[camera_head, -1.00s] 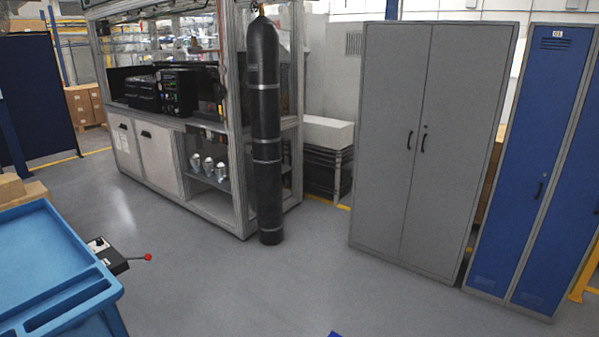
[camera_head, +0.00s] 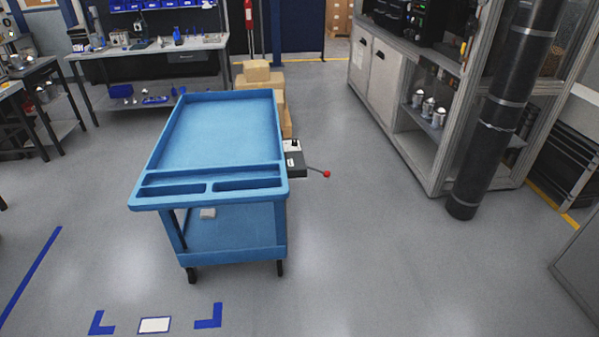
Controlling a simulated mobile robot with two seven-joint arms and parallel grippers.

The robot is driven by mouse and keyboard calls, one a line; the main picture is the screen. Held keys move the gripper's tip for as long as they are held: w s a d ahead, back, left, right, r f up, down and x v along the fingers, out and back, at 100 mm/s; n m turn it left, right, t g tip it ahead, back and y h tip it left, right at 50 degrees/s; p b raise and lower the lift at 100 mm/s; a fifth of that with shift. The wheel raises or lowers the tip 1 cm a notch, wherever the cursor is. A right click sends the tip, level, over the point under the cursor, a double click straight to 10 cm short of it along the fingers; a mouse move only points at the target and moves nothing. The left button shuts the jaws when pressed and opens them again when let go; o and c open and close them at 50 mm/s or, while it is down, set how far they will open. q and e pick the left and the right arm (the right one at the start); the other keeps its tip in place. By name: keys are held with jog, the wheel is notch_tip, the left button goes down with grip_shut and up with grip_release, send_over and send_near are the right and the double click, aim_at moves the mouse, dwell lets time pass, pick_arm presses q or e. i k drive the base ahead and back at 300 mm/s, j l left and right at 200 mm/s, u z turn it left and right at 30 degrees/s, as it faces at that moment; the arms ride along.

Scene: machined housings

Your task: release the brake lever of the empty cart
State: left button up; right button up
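The empty cart is a blue two-shelf cart (camera_head: 222,135) left of centre in the head view. Its top tray is bare, and a small light object (camera_head: 208,213) lies on its lower shelf. The brake lever (camera_head: 318,171) is a thin rod with a red ball knob. It sticks out to the right from a dark box (camera_head: 292,160) on the cart's right side. Neither of my grippers shows in the view.
Cardboard boxes (camera_head: 257,72) are stacked behind the cart. A workbench (camera_head: 150,48) is at the back left. Blue floor marks (camera_head: 208,317) lie in front of the cart. The floor right of the lever is clear.

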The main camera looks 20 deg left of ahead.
aim_at(327, 173)
jog(key=i+l+u, duration=0.25)
jog(key=l+u, duration=0.7)
jog(key=l, duration=0.25)
jog(key=i+l+u, duration=0.1)
jog(key=l, duration=0.3)
